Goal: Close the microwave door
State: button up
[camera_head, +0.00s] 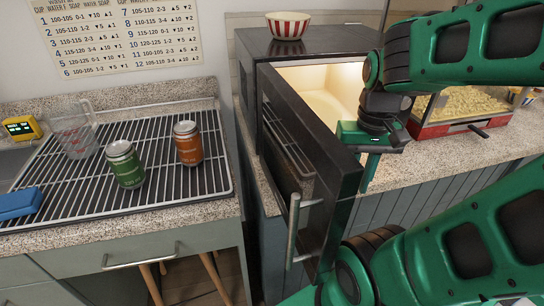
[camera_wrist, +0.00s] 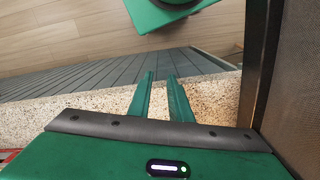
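The microwave (camera_head: 318,43) stands on the counter with its lit inside showing. Its dark door (camera_head: 318,148) is swung wide open toward me, with the silver handle (camera_head: 293,230) on the left face. My gripper (camera_head: 369,172) is just right of the door, on its inner side near the free edge, with fingers pointing down. In the wrist view, the gripper's two green fingers (camera_wrist: 163,82) are apart with nothing between them.
A striped bowl (camera_head: 288,26) sits on top of the microwave. A red popcorn tray (camera_head: 460,112) is on the counter at right. A green can (camera_head: 125,166), an orange can (camera_head: 188,146) and a measuring jug (camera_head: 75,135) stand on the rack at left. Floor shows beyond the counter edge.

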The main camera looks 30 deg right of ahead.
aim_at(315, 198)
jog(key=k, duration=1)
jog(key=u, duration=0.6)
jog(key=k, duration=1.75)
jog(key=z, duration=0.5)
jog(key=i, duration=1)
jog(key=u, duration=0.05)
